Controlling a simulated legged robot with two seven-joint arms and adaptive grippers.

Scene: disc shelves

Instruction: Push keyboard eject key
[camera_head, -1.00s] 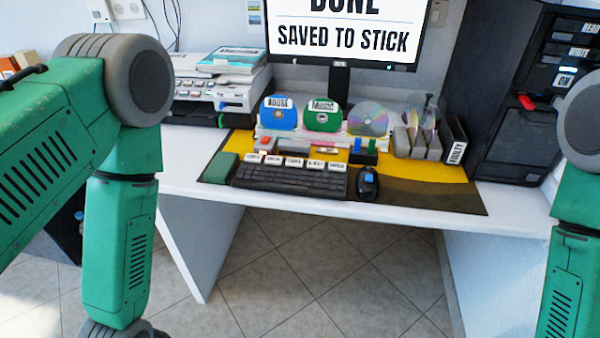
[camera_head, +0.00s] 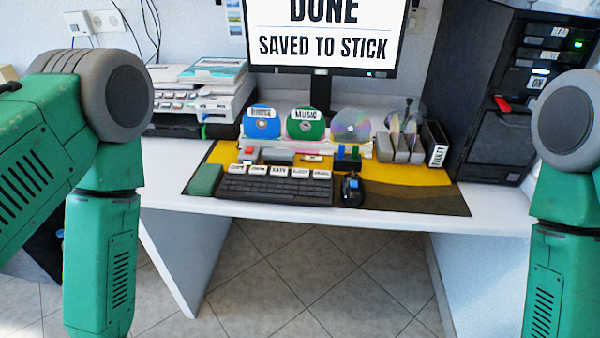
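The black keyboard (camera_head: 275,191) lies on a yellow and dark desk mat near the desk's front edge. A row of white-labelled keys stands along its back edge. The eject key (camera_head: 300,173) appears to be the fourth label from the left; its print is small. The monitor (camera_head: 322,38) reads "DONE" and "SAVED TO STICK". My two green arms hang at the left and right sides of the view, in front of the desk. Both grippers are below the frame, out of sight. Nothing of mine is near the keyboard.
A mouse (camera_head: 352,190) sits right of the keyboard, a green block (camera_head: 205,180) left of it. Behind stand a blue disc (camera_head: 262,124), a green disc (camera_head: 305,124) and a silver disc (camera_head: 350,126). A printer (camera_head: 200,92) is left, a black tower (camera_head: 500,100) right.

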